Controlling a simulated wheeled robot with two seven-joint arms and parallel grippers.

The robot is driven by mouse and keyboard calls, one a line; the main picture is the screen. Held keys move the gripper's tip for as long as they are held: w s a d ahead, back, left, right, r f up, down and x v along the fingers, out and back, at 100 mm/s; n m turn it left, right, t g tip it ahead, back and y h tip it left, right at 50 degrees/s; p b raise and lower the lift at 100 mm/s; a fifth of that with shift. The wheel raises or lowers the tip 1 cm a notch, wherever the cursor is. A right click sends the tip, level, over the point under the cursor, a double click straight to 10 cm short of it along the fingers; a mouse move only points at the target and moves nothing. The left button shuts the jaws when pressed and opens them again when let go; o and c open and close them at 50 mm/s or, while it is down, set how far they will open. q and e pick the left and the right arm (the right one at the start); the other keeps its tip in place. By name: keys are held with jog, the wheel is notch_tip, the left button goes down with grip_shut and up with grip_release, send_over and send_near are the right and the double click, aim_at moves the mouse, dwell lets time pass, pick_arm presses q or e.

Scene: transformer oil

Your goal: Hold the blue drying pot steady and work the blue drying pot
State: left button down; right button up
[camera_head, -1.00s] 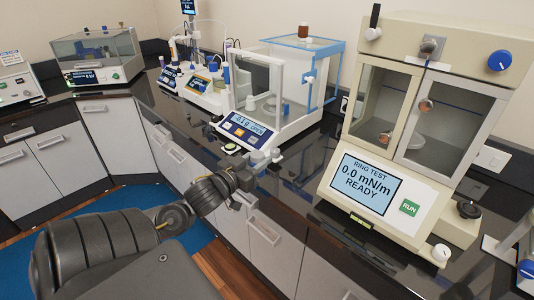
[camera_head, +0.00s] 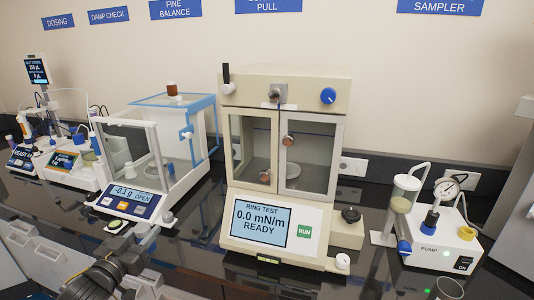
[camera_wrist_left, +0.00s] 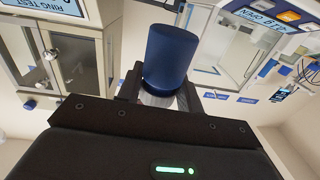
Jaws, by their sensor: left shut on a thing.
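In the left wrist view a blue cylinder with a clear, ribbed lower part, which I take to be the blue drying pot (camera_wrist_left: 170,52), stands between my left gripper's fingers (camera_wrist_left: 158,98). The gripper is shut on its lower part. In the head view my left gripper (camera_head: 142,250) is low on the left, in front of the balance and left of the ring tester. The pot itself is hard to make out there. My right gripper is not in view.
The open balance (camera_head: 125,203) and the ring tester (camera_head: 262,228), showing READY, stand on the dark bench. A pump unit (camera_head: 450,240) with a gauge stands right. An open clear cup (camera_head: 449,288) is at the bottom right. Wall labels hang behind.

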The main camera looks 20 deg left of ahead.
pick_arm(q)
jog(key=shift+f, duration=0.15)
jog(key=d+f, duration=0.7)
jog(key=d, duration=0.4)
jog(key=w+d+r+m+h, duration=0.1)
jog(key=d+r, duration=0.4)
jog(key=d, duration=0.7)
jog(key=shift+w+r+h, duration=0.15)
jog(key=shift+w+h, duration=0.15)
jog(key=shift+w, duration=0.3)
jog(key=shift+d, duration=0.15)
